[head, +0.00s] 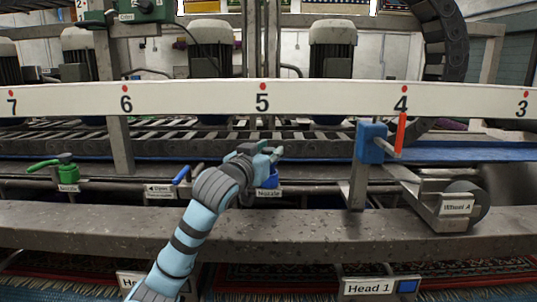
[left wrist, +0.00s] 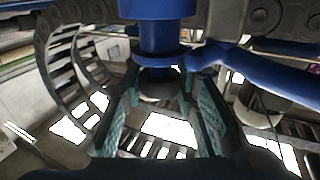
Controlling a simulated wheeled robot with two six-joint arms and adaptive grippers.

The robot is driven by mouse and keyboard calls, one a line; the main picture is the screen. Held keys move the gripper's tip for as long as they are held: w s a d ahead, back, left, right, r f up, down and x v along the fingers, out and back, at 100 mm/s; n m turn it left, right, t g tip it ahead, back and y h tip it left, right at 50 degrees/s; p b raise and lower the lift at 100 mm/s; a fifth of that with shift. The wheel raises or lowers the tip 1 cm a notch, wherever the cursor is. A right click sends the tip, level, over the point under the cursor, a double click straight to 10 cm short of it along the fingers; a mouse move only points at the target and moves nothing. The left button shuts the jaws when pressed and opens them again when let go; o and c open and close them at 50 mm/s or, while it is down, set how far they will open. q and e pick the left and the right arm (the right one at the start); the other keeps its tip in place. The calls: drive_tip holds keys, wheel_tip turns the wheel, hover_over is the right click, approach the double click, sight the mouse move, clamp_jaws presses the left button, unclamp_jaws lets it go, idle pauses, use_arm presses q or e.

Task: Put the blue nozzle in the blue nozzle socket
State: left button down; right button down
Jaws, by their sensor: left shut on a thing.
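My left gripper (head: 268,155) reaches up from the bottom of the head view to the machine's lower rail. In the left wrist view its two teal fingers (left wrist: 168,112) are closed around the lower part of the blue nozzle (left wrist: 168,38), just below its collar. The nozzle's blue arm (left wrist: 255,75) runs off to the right there. In the head view a blue part of the nozzle (head: 269,179) shows just under the fingers, above a "Nozzle" label. The wrist hides much around it. I cannot make out the socket or whether the nozzle sits in it.
A green nozzle (head: 67,170) with a green handle stands at the left. A short blue bar (head: 181,174) shows left of my wrist. A blue block (head: 371,143) with an orange pointer and a wheel (head: 465,205) are to the right. A numbered white beam (head: 200,99) crosses above.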

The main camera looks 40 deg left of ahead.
use_arm(q)
drive_tip(key=shift+d+f+b, duration=0.1)
drive_tip(key=shift+f+b, duration=0.25)
drive_tip(key=shift+f, duration=0.2)
drive_tip(key=c, duration=1.5)
unclamp_jaws()
drive_tip(key=shift+s, duration=0.1)
drive_tip(key=shift+o, duration=1.1)
drive_tip(key=shift+d, duration=0.3)
drive_tip(key=shift+a, duration=0.1)
